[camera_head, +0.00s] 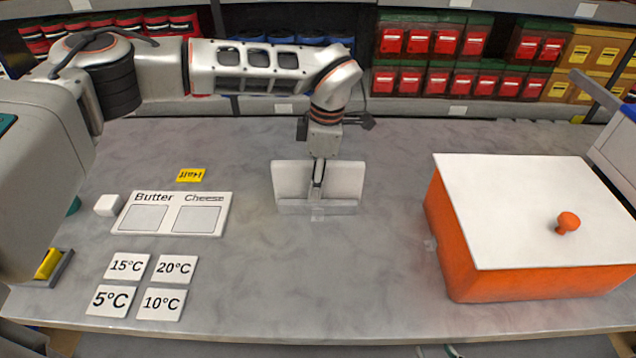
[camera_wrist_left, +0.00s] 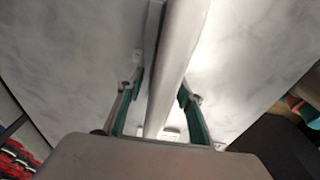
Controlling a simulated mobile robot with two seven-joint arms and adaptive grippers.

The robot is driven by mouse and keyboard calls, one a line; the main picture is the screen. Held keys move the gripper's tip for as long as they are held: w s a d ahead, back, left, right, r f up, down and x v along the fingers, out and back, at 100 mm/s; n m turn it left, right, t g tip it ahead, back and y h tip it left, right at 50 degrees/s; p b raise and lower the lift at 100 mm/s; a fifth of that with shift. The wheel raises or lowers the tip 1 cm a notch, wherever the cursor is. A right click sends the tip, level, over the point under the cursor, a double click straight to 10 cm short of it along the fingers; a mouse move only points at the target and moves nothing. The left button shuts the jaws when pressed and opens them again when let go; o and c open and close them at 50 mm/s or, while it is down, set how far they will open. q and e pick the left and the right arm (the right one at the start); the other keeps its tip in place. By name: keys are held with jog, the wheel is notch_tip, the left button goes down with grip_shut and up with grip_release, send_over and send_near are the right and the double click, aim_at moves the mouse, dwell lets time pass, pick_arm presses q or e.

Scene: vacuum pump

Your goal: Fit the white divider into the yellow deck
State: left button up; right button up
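A white upright panel, which looks like the divider (camera_head: 290,180), stands near the middle of the grey table with a pale strip along its foot. My left gripper (camera_head: 318,186) points down over the panel's middle, with one finger in front of it. In the left wrist view the gripper (camera_wrist_left: 161,88) has teal-padded fingers on either side of the panel's edge (camera_wrist_left: 174,70). The fingers look spread, with a narrow gap at the left one. I see no clear yellow deck; a small yellow piece (camera_head: 48,263) lies in a grey holder at far left. My right gripper is not seen.
An orange box (camera_head: 540,285) with a white lid stands at right. At left are a Butter/Cheese board (camera_head: 172,227), a white cube (camera_head: 107,205), a yellow label (camera_head: 191,175) and several temperature cards (camera_head: 162,303). The table's front middle is clear. Stocked shelves stand behind.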

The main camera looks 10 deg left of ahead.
pick_arm(q)
grip_shut()
jog(key=shift+r, duration=0.1)
